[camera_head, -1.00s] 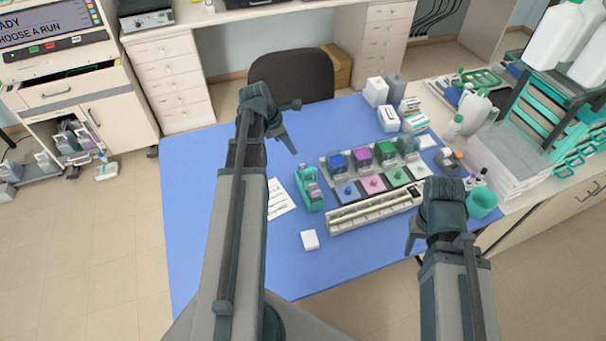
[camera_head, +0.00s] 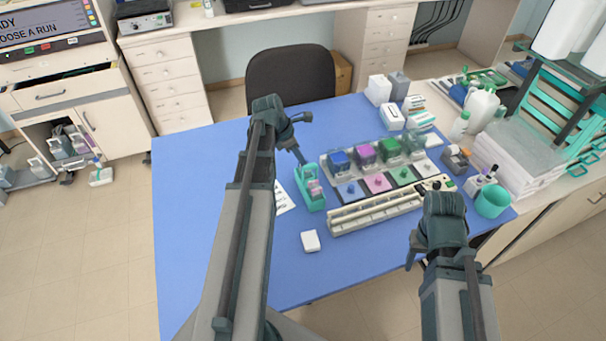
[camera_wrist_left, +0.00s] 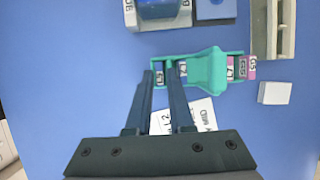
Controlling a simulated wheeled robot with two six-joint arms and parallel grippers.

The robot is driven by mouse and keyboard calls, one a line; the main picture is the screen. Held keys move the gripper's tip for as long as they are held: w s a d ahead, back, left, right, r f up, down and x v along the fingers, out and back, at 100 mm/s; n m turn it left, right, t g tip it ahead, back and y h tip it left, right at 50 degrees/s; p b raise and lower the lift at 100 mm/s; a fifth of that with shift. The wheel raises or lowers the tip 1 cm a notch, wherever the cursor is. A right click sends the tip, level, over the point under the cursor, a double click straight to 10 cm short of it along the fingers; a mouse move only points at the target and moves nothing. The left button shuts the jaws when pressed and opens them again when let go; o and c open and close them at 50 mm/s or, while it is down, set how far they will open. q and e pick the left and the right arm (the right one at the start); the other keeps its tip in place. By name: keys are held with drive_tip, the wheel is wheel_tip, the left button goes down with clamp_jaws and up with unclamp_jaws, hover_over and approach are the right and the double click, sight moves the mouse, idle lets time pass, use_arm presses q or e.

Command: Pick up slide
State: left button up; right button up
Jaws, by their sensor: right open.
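A teal slide rack (camera_head: 318,203) stands on the blue table, with pink-ended slides (camera_head: 314,188) in it. In the left wrist view the rack (camera_wrist_left: 207,70) lies across the top middle, with labelled slide ends at both sides of its handle. In the head view my left gripper (camera_head: 303,160) is at the rack's far end. My right gripper (camera_head: 411,262) is open and empty near the front edge.
A staining station with coloured jars (camera_head: 365,155) and a long cream tray (camera_head: 385,211) stand right of the rack. A small white block (camera_head: 310,241) lies in front. A printed paper (camera_wrist_left: 185,116) lies beside the rack. The table's left side is clear.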

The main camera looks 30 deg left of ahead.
use_arm(q)
drive_tip(key=b+x, duration=0.2)
drive_tip(key=x, duration=0.1)
drive_tip(key=shift+f, duration=0.1)
use_arm(e)
wheel_tip(320, 180, down, 3)
drive_tip(key=shift+r, duration=0.1)
use_arm(q)
clamp_jaws()
drive_tip(key=shift+r, duration=0.25)
use_arm(e)
drive_tip(key=shift+r, duration=0.15)
use_arm(q)
wheel_tip(320, 180, up, 10)
drive_tip(key=p, duration=1)
drive_tip(key=shift+f, duration=0.1)
use_arm(e)
wheel_tip(320, 180, up, 10)
